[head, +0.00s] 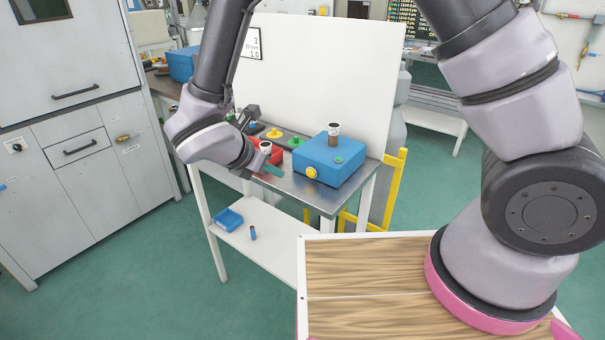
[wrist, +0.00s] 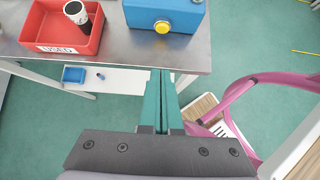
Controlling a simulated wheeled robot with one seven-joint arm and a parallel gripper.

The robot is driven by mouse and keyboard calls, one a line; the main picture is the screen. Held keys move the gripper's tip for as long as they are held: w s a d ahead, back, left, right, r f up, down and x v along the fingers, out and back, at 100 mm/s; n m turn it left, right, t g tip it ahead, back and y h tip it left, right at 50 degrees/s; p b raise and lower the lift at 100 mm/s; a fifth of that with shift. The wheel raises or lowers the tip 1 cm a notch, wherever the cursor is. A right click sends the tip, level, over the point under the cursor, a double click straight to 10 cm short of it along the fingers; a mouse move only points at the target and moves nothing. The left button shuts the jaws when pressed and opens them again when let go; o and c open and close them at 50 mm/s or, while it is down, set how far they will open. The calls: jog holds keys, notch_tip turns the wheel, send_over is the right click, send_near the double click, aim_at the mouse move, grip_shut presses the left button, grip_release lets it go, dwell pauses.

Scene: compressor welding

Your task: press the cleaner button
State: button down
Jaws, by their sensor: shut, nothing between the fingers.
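A blue box (head: 322,165), which seems to be the cleaner, stands on a metal-topped table. A round yellow button (head: 311,172) sits on its front face. In the wrist view my gripper's teal fingers (wrist: 160,72) are together and empty, pointing toward the box from the table's front side.
A red tray marked "USED" (wrist: 42,44) holds a dark and white cylinder (wrist: 75,13) left of the box. Another cylinder (head: 333,134) stands on or behind the box. Yellow (head: 274,134) and green (head: 294,142) pieces lie behind. A lower shelf holds a blue bin (head: 228,220).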

send_near(309, 177)
notch_tip(309, 177, down, 4)
jog(key=shift+s, duration=0.2)
jog(key=shift+w+d, duration=0.85)
jog(key=shift+w, duration=0.2)
jog(key=shift+w+d, duration=0.45)
jog(key=shift+w, duration=0.25)
